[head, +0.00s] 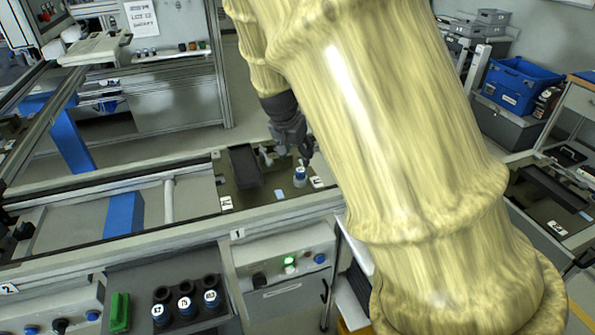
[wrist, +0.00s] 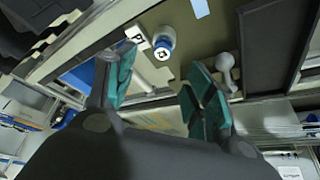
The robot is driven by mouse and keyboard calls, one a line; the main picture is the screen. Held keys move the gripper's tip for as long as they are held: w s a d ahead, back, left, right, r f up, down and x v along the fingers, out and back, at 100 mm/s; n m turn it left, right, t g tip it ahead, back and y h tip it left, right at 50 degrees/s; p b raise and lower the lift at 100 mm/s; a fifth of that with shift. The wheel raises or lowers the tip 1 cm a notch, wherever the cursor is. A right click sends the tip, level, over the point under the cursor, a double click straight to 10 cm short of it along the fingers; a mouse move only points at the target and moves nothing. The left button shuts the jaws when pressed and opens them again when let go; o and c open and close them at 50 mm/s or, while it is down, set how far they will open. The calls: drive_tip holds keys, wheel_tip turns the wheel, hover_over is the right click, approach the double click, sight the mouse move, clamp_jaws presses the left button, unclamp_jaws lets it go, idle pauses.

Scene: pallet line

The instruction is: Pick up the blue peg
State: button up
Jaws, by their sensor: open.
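The blue peg (head: 300,175) stands on the dark plate of the line, with a white label on its top. In the wrist view the blue peg (wrist: 163,42) shows as a white and blue cylinder, beyond the fingertips and between their directions. My gripper (head: 288,150) is over the plate, close to the peg, partly covered by my arm in the head view. In the wrist view my gripper (wrist: 160,85) is open, its green-padded fingers apart with nothing between them.
A dark block (head: 244,166) lies on the plate left of the peg. A grey round-topped piece (wrist: 224,64) stands near the right finger. A black holder (head: 160,295) with labelled pegs and a green block (head: 119,312) are in front. A blue bin (head: 520,85) is at right.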

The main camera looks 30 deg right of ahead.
sight(300, 170)
drive_tip(key=x, duration=0.3)
drive_tip(key=p+x, duration=0.1)
drive_tip(key=shift+w+a+f, duration=0.2)
drive_tip(key=shift+f, duration=0.05)
drive_tip(key=shift+p+x, duration=0.75)
drive_tip(key=shift+x, duration=0.2)
drive_tip(key=shift+p+x, duration=0.5)
drive_tip(key=shift+x, duration=1.1)
drive_tip(key=shift+d+r, duration=0.1)
drive_tip(key=shift+d, duration=0.05)
drive_tip(key=c, duration=1.1)
drive_tip(key=shift+r, duration=0.1)
